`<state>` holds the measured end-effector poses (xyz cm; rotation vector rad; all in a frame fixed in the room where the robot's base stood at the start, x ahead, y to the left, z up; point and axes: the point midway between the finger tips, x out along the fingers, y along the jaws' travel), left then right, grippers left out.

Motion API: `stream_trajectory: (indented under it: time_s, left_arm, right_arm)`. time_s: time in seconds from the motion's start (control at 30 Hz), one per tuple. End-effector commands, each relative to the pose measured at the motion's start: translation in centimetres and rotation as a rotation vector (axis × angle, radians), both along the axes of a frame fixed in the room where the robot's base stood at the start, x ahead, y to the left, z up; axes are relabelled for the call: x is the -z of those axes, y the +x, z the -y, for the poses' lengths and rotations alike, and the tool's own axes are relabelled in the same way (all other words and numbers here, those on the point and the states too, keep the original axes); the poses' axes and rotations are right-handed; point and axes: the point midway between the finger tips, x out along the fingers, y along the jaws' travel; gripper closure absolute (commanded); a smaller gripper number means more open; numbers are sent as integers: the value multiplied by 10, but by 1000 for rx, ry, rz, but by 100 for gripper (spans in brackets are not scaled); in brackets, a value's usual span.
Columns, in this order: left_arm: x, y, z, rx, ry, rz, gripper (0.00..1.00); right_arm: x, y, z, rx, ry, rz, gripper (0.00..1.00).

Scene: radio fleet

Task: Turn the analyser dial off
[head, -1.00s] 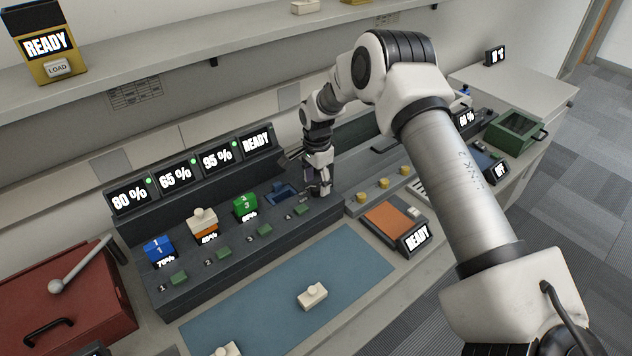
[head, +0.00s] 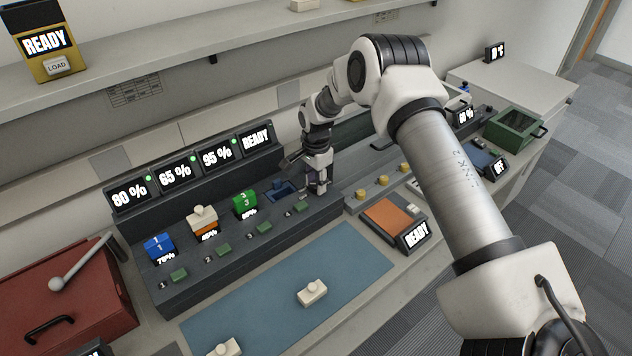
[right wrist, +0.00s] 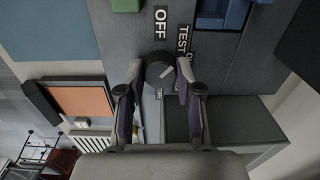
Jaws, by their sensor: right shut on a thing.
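The analyser dial (right wrist: 158,75) is a round black knob with a pale mark, on the dark panel in the right wrist view. My right gripper (right wrist: 160,80) is shut on it, one finger on each side. In the head view, my right gripper (head: 318,190) reaches down to the right end of the dark console and hides the dial. An OFF label (right wrist: 160,22) and a TEST label (right wrist: 183,38) are printed by the dial. A further small label is partly hidden between the fingers. I cannot tell which label the mark points to. My left gripper is not in view.
The dark console (head: 240,268) carries blue, white-and-orange and green blocks, green buttons and a blue holder (head: 280,190). Displays stand behind. An orange-topped unit (head: 388,217) reading READY is right of the gripper. A blue mat (head: 270,290) with a white piece (head: 312,292) lies in front.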

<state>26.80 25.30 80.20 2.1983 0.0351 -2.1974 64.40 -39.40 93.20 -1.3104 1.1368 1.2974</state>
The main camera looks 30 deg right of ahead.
Motion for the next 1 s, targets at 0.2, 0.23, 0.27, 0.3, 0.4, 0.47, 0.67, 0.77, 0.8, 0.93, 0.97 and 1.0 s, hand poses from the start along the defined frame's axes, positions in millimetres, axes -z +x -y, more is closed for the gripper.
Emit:
stream_trajectory:
  time_s: [0.2,0.23,0.27,0.3,0.4,0.47,0.67,0.77,0.8,0.93,0.97,1.0]
  left_arm:
    - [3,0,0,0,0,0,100]
    - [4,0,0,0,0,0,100]
    - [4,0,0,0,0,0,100]
    - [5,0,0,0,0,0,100]
    - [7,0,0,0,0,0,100]
    - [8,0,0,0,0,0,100]
    - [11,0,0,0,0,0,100]
    - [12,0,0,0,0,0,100]
    - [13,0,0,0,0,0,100]
    - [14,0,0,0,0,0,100]
    - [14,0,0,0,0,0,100]
    - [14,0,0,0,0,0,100]
  right_arm:
    - [3,-1,0,-123,1,-4,100]
    - [3,-1,0,-145,1,-4,100]
    - [3,-1,0,-168,1,-4,100]
    - [3,-1,0,-201,1,-4,100]
    - [3,-1,0,-287,1,-6,100]
    - [3,-1,0,-340,1,-5,100]
    - [3,-2,0,-506,2,-7,100]
    - [3,-2,0,-577,2,-7,100]
    - [3,-2,0,-603,2,-7,100]
    - [3,-2,0,-670,2,-7,100]
    - [3,-2,0,-684,2,-7,100]
    - [3,-2,0,-697,2,-7,100]
